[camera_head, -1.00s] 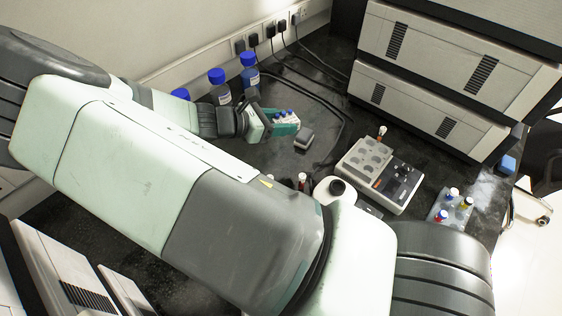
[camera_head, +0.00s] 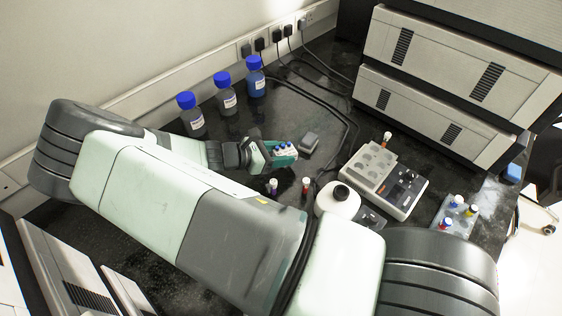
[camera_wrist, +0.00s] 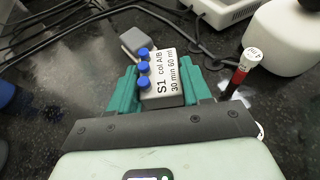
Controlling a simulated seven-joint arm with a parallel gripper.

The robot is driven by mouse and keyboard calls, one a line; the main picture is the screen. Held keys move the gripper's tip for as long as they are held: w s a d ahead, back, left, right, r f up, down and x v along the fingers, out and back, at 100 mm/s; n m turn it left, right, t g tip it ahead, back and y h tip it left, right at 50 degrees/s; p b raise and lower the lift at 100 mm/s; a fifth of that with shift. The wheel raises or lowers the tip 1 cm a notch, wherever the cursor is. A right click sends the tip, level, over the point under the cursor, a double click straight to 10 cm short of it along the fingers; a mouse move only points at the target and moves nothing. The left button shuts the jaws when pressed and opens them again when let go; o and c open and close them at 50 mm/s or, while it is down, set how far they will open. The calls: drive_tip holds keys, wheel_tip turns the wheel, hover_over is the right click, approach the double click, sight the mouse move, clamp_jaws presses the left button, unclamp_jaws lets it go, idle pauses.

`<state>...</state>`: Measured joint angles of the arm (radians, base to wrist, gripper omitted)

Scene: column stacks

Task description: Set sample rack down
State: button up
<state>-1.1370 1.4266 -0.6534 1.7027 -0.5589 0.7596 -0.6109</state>
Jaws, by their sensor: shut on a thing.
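The sample rack (camera_wrist: 163,98) is a small grey block with a white label reading "S1 col A/B 30 min 60 min" and three blue-capped vials along one side. In the wrist view it sits between the two teal fingers of my gripper (camera_wrist: 160,90), which are shut on it. In the head view the rack (camera_head: 287,150) and my gripper (camera_head: 270,152) are over the dark bench, left of the grey tube-block machine. I cannot tell whether the rack's underside touches the bench.
Three blue-capped bottles (camera_head: 223,93) stand at the back left. A small grey box (camera_head: 309,143) is close beyond the rack. A red tube (camera_head: 305,186) and a white round-topped vessel (camera_head: 338,200) stand nearby. The block machine (camera_head: 385,178) and a tube rack (camera_head: 455,216) are farther right. Black cables cross behind.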

drive_tip(key=shift+f, duration=1.95)
drive_tip(key=o, duration=1.1)
drive_tip(key=shift+c, duration=0.2)
